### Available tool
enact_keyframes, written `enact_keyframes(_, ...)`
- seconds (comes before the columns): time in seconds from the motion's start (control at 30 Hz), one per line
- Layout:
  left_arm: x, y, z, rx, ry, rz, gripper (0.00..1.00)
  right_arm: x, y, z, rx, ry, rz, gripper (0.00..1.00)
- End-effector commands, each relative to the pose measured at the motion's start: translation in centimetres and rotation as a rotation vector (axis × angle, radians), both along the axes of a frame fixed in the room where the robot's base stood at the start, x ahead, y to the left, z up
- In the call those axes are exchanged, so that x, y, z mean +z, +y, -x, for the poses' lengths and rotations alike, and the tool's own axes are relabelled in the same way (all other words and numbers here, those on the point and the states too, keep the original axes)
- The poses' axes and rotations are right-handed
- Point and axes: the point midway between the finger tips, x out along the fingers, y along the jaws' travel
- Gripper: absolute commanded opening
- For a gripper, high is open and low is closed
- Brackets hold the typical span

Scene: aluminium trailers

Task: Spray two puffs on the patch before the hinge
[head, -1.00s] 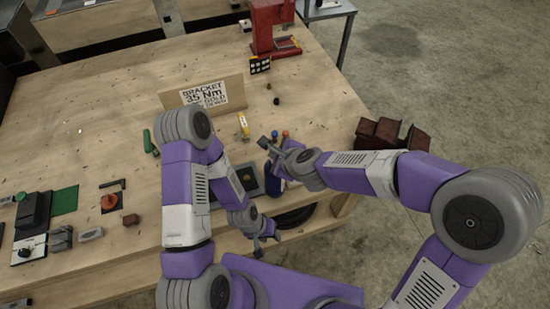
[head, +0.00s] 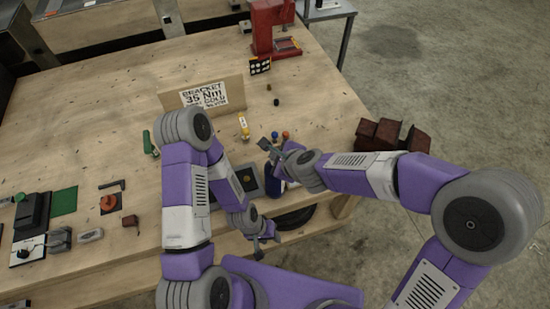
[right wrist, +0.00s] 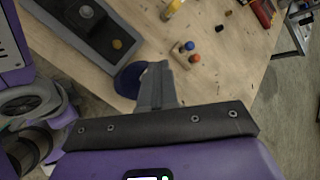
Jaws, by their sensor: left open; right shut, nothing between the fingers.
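A dark grey plate (head: 246,177) with a round yellow-orange patch (head: 246,179) lies near the table's front edge. It also shows in the right wrist view, with a raised grey block (right wrist: 88,14) and the orange patch (right wrist: 117,44). I cannot tell which part is the hinge. A dark blue object (head: 273,182), possibly the spray bottle, stands at the plate's right; in the right wrist view its round blue part (right wrist: 128,80) is partly hidden by my fingers. My right gripper (head: 268,146) is shut and empty, above and beside it. My left gripper (head: 266,240) is open, low at the table's front edge.
Tools and a green mat (head: 64,200) are at left. The table's middle is mostly clear.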

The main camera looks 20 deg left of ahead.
Motion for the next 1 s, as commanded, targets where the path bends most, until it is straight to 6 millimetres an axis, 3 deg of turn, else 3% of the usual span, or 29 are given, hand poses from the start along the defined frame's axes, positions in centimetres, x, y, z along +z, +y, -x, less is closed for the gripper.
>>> enact_keyframes(0.37,0.5,0.0,0.0,0.000,0.000,0.000,0.43,0.5,0.0,0.0,0.000,0.000,0.000,0.00)
enact_keyframes(1.0,6.2,0.0,0.0,0.000,0.000,0.000,0.43,6.4,0.0,0.0,0.000,-0.001,-0.001,0.00)
